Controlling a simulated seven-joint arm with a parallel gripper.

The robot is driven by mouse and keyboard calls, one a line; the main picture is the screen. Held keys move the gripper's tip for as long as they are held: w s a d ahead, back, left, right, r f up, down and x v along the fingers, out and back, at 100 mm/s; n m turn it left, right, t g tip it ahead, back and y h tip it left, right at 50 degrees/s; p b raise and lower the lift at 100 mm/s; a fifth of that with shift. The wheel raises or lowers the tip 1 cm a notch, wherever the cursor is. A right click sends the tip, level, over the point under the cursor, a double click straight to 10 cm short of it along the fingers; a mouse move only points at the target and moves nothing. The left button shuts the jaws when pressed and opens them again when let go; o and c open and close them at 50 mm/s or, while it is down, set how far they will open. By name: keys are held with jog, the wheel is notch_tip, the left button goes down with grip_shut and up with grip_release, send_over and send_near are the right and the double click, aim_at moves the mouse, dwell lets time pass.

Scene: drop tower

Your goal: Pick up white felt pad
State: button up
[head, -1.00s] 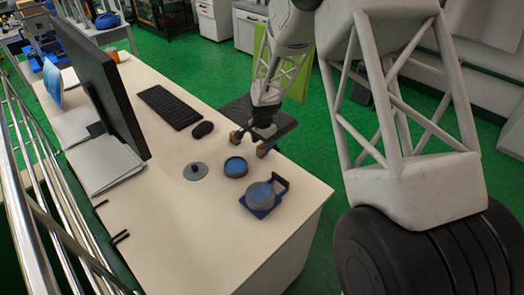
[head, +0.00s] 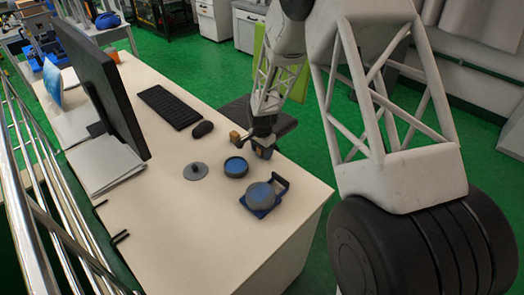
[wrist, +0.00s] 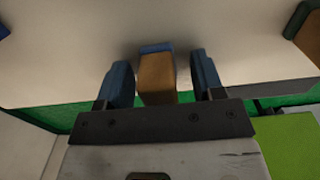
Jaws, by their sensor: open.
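I cannot make out a white felt pad in either view. My gripper (head: 262,147) is low over the right edge of the desk. In the wrist view my gripper (wrist: 162,72) has its two blue fingers apart, with a brown block (wrist: 156,80) between them in the picture. The block has a blue strip at its far end. I see a gap on each side; whether it is touched is unclear. Another brown block (wrist: 308,38) with a green side is cut off at the right. In the head view a brown block (head: 235,137) shows left of my gripper.
A dark round dish (head: 236,167), a grey disc with a knob (head: 195,171) and a blue holder with a round grey-blue piece (head: 262,196) stand nearby. A mouse (head: 202,130), keyboard (head: 169,106) and monitor (head: 100,88) are farther left. The desk front (head: 200,240) is clear.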

jog(key=c, duration=1.1)
jog(key=shift+r, duration=0.1)
jog(key=shift+r, duration=4.95)
jog(key=shift+o, duration=1.4)
jog(key=shift+c, duration=0.6)
